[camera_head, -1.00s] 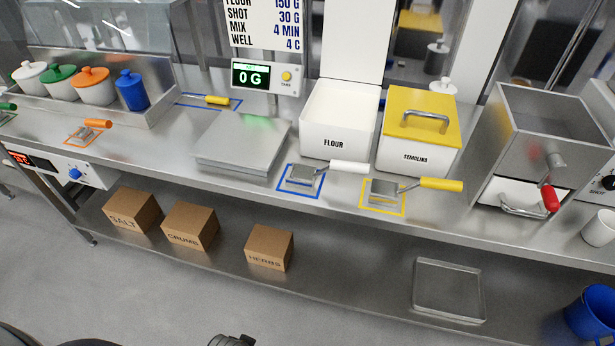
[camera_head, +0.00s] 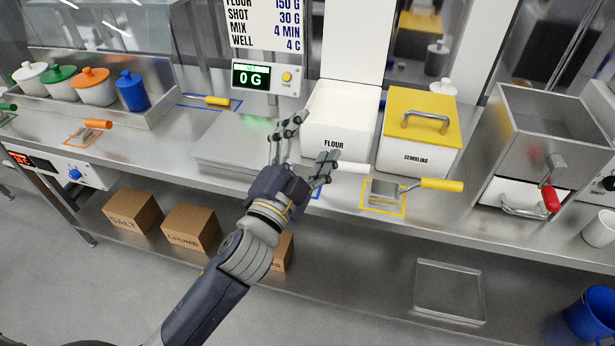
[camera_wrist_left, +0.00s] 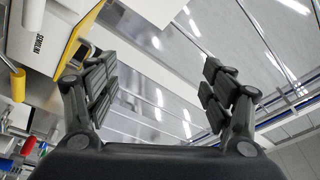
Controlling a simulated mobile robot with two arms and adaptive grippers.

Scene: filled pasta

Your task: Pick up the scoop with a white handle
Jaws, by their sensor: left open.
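The scoop with the white handle (camera_head: 352,167) lies on the counter in front of the flour bin in the head view. Only its handle shows clearly; its metal pan is hidden behind my left gripper. My left gripper (camera_head: 306,143) is open and empty, its fingers spread over the scoop's place on the blue-outlined mat (camera_head: 316,194). I cannot tell how high it is above the scoop. In the left wrist view, the open fingers (camera_wrist_left: 160,95) have nothing between them, and the white handle is not identifiable. My right gripper is not in view.
A flour bin (camera_head: 334,127) stands open behind the scoop. A yellow-handled scoop (camera_head: 440,184) lies to the right, before the yellow-lidded semolina bin (camera_head: 405,155). The scale plate (camera_head: 222,150) is on the left. A grinder-like machine (camera_head: 545,135) stands farther right.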

